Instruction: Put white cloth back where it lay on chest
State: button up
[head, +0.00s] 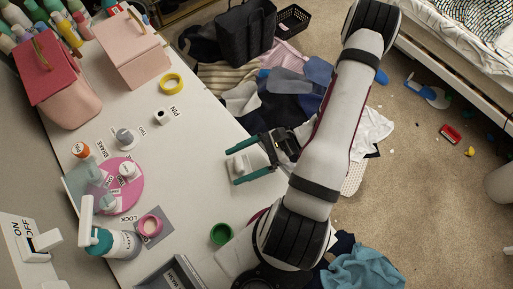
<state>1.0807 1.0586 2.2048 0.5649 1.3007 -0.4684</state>
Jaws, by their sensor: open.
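A white cloth (374,128) lies crumpled on the floor, to the right of my arm, which hides part of it. A long white surface, seemingly the chest top (190,165), fills the left middle. My gripper (233,166) has teal fingers spread apart over the right edge of this top, pointing left. A small pale object (244,163) shows between the fingers; I cannot tell what it is or whether they touch it. The white cloth is well apart from the fingers, on the other side of my arm.
Pink boxes (130,50), a yellow ring (172,83), a green ring (221,234), a pink disc (121,180) and a spray bottle (115,240) stand on the top. Clothes (290,100) and a black bag (245,32) cover the floor behind.

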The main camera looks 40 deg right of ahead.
jog(key=v, duration=1.2)
notch_tip(320, 180, up, 10)
jog(key=n+g+h, duration=0.4)
jog(key=n+g, duration=0.3)
jog(key=n, duration=0.1)
send_over(250, 167)
jog(key=s+a+r+n+t+h, duration=0.1)
jog(key=s+a+r+n+h, duration=0.5)
jog(key=a+n, duration=0.3)
jog(key=shift+s+a+h, duration=0.15)
jog(key=shift+a+h, duration=0.25)
jog(key=shift+a, duration=0.15)
